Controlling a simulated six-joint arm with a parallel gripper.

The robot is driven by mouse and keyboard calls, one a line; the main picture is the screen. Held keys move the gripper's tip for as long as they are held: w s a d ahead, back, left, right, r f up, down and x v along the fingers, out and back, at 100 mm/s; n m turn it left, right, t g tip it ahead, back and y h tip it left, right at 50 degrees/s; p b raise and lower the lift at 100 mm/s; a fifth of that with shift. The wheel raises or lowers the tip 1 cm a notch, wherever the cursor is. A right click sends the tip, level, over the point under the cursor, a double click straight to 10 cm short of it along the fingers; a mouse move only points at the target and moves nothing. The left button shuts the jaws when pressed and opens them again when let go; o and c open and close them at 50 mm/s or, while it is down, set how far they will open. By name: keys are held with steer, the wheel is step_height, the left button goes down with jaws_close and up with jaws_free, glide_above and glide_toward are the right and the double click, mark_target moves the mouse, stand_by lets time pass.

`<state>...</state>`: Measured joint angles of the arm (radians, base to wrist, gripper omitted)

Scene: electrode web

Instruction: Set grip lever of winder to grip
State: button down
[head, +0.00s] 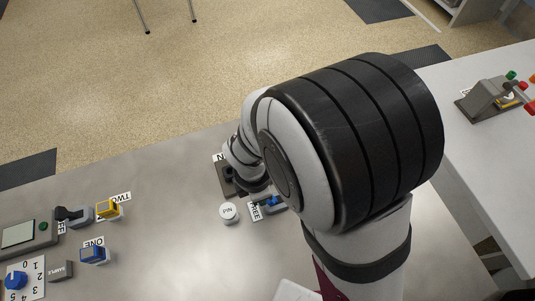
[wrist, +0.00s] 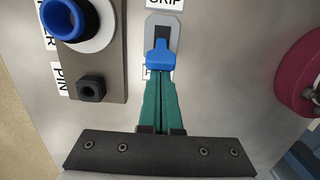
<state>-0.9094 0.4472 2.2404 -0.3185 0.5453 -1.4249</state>
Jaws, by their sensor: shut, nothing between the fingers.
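The winder's grip lever (wrist: 160,54) has a blue handle in a grey slotted plate (wrist: 178,28). A GRIP label (wrist: 164,2) lies beyond the plate's far end. Dark slot shows between handle and label, so the handle sits at the end nearer my gripper. My gripper (wrist: 160,82) has its green fingers shut and empty, with tips at the handle's near edge; I cannot tell whether they touch. In the head view, blue near the FREE label (head: 255,211) looks like the lever (head: 273,203), partly hidden by my arm.
In the wrist view, a brown block with a blue ring (wrist: 66,17) and black square knob (wrist: 91,88) stands left; a maroon disc (wrist: 299,75) is right.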

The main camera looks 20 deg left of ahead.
mark_target(276, 199)
steer(key=shift+w+d, duration=0.1)
steer(key=shift+w+d+r, duration=0.35)
steer(key=shift+w+d, duration=0.2)
steer(key=shift+w+d+r, duration=0.15)
steer(key=shift+w+d, duration=0.4)
steer(key=shift+r, duration=0.15)
steer(key=shift+r, duration=0.65)
